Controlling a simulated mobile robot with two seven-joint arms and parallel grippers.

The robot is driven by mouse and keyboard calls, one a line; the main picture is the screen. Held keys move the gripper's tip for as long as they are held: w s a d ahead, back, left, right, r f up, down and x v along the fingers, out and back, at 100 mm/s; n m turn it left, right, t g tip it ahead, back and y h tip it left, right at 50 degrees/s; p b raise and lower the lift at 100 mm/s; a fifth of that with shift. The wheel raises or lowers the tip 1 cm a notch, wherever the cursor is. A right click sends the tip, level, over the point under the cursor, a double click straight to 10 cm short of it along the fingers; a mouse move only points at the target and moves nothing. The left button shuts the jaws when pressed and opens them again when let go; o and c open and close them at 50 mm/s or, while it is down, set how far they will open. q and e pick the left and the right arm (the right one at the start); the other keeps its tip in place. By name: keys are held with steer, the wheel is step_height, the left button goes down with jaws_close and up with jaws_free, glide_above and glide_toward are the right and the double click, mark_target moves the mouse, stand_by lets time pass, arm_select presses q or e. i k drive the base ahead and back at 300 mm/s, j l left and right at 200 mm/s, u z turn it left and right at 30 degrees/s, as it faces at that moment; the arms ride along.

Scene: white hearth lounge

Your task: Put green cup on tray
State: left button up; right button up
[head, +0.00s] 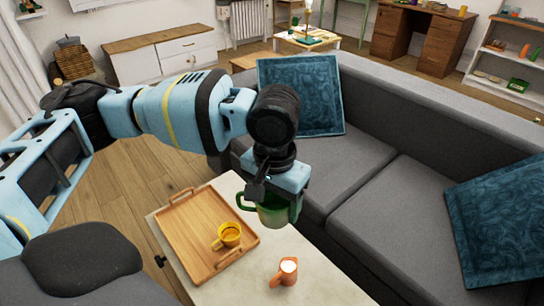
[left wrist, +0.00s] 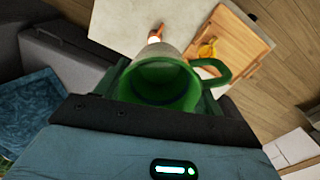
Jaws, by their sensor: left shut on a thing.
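A green cup (head: 272,213) hangs in my left gripper (head: 278,208), which is shut on it above the table's far right side. The cup looks upright, its handle toward the tray. In the left wrist view the green cup (left wrist: 165,85) sits between the fingers of my left gripper (left wrist: 162,92), its open top toward the camera. The wooden tray (head: 185,225) lies on the pale table, left of the held cup. A yellow cup (head: 229,236) stands on the tray. The tray also shows in the left wrist view (left wrist: 235,35). My right gripper is not in view.
The tray's far left part is bare. A grey sofa (head: 380,190) with blue cushions stands close behind and right of the table.

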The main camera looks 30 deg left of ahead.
mark_target(188, 237)
steer(key=k+j+z, duration=0.1)
steer(key=k+j, duration=0.2)
steer(key=j+z, duration=0.15)
steer(key=j, duration=0.7)
steer(key=i+j, duration=0.15)
steer(key=j, duration=0.15)
steer(key=i+j+z, duration=0.1)
steer(key=j, duration=0.25)
steer(key=i, duration=0.05)
